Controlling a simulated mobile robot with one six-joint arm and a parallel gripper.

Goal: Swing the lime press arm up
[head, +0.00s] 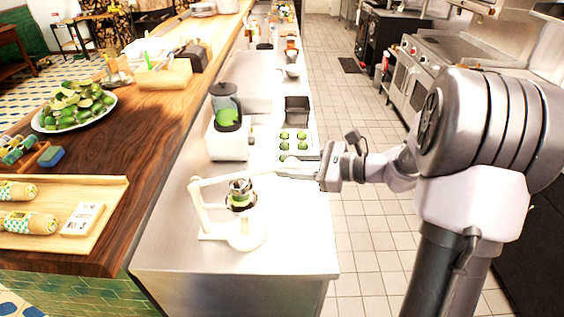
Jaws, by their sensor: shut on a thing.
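The cream lime press (238,240) stands on the steel counter, near its front end. A green lime half appears to sit in the cup under its dark pressing head. The press arm (225,179) runs from the post at the left, over the cup, to the right and slants slightly upward. My gripper (319,173) reaches in from the right and is shut on the right end of the press arm. The fingers and the handle end are small and partly hidden by the gripper body.
Behind the press stand a blender-like machine (229,140) and a tray with several limes (294,141). A wooden counter (150,140) on the left holds a lime platter (75,107) and a board (110,190). The tiled floor (365,240) at right is clear.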

